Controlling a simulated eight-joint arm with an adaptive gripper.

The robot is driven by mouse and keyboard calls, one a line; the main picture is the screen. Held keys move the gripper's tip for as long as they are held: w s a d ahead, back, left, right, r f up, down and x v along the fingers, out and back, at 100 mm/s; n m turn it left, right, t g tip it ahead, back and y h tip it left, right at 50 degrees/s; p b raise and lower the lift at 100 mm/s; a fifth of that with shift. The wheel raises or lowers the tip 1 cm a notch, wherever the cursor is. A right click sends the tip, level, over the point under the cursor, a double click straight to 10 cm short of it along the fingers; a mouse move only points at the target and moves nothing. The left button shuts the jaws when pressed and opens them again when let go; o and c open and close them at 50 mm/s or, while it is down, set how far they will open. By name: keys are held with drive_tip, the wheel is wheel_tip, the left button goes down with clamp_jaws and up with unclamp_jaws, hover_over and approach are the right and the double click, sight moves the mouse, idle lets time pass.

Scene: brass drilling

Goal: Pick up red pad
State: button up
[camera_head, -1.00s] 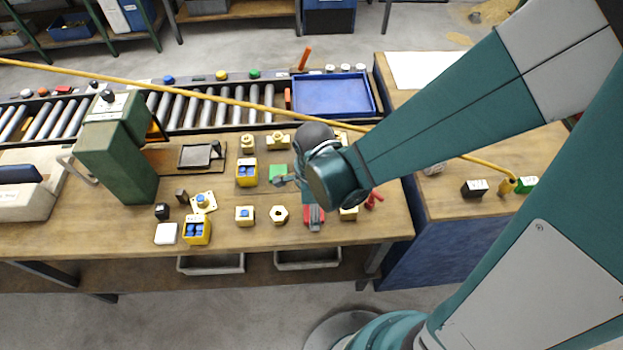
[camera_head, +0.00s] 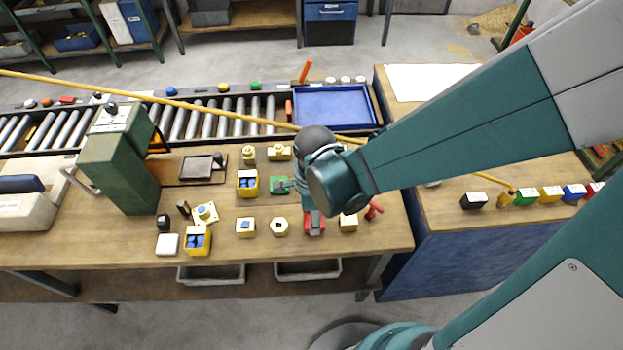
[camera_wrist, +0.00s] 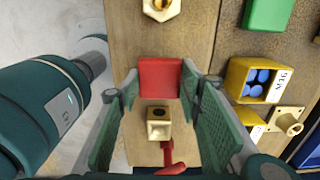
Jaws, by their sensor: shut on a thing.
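The red pad (camera_wrist: 160,78) is a flat red block between my two fingertips in the wrist view. My gripper (camera_wrist: 160,82) is shut on it, with one finger against each side. In the head view the red pad (camera_head: 307,224) shows partly under my gripper (camera_head: 313,212), near the front of the wooden bench. A grey finger covers its middle. I cannot tell whether it is clear of the bench top.
A brass block (camera_head: 348,222) and a red-handled thing (camera_head: 374,210) lie close right. A brass nut (camera_head: 280,227) lies left, a green pad (camera_head: 279,184) behind. Yellow boxes with blue pieces (camera_head: 247,183) stand further left. A blue tray (camera_head: 335,106) sits at the back.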

drive_tip(key=shift+r+p, duration=0.9)
drive_tip(key=shift+r, duration=2.7)
